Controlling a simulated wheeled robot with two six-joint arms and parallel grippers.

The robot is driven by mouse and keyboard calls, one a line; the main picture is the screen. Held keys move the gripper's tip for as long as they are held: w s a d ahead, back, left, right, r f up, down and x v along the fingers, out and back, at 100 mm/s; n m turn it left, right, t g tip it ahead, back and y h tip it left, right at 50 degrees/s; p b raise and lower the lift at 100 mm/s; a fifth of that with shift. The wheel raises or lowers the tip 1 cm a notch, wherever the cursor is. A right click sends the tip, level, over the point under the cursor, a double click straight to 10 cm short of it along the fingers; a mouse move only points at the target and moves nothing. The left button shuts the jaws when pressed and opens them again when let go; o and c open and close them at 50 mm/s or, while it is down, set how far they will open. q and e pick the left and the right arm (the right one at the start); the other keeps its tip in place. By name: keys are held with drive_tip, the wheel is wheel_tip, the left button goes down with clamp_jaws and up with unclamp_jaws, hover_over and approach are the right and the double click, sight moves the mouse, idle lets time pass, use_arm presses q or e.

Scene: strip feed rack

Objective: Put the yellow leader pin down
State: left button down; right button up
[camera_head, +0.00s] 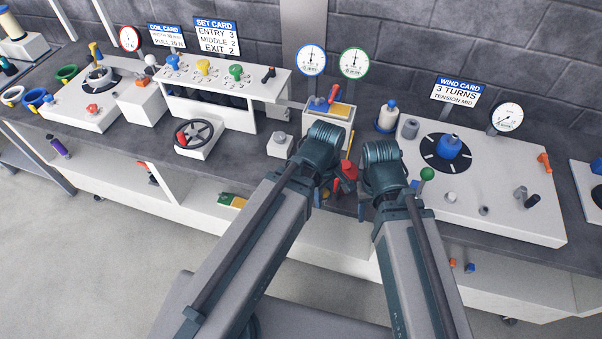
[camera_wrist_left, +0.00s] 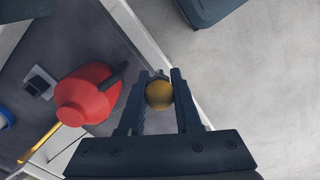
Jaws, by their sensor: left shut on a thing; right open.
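The yellow leader pin shows in the left wrist view as a yellow round end (camera_wrist_left: 159,95) between the two fingers of my left gripper (camera_wrist_left: 158,84). The left gripper is shut on it, near the bench's front edge, with the pale floor behind. In the head view my left gripper (camera_head: 320,196) is mostly hidden by its own wrist, and I cannot make out the pin there. My right gripper (camera_head: 362,208) is open, close to the right of the left one, over the front edge of the bench.
A red rounded can with a dark handle (camera_wrist_left: 85,95) stands close beside the left gripper; it also shows between the wrists in the head view (camera_head: 347,172). A white winding unit (camera_head: 480,205) is at the right. A black handwheel (camera_head: 195,133) and a white roller unit (camera_head: 225,78) are at the left.

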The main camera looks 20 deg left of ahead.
use_arm(q)
drive_tip(key=w+a, duration=0.3)
drive_tip(key=w, duration=0.1)
drive_tip(key=w+a+f+b, duration=0.1)
drive_tip(key=w+a, duration=0.2)
drive_tip(key=w, duration=0.1)
drive_tip(key=w+a, duration=0.3)
drive_tip(key=w, duration=0.1)
drive_tip(key=shift+f, duration=0.2)
drive_tip(key=shift+w+a, duration=0.25)
drive_tip(key=shift+w, duration=0.15)
drive_tip(key=f+b, duration=0.1)
drive_tip(key=b, duration=0.1)
drive_tip(key=f+b, duration=0.2)
drive_tip(key=shift+s+f, duration=0.2)
drive_tip(key=shift+f, duration=0.1)
drive_tip(key=shift+d, duration=0.1)
drive_tip(key=shift+f, duration=0.15)
drive_tip(key=c, duration=0.6)
unclamp_jaws()
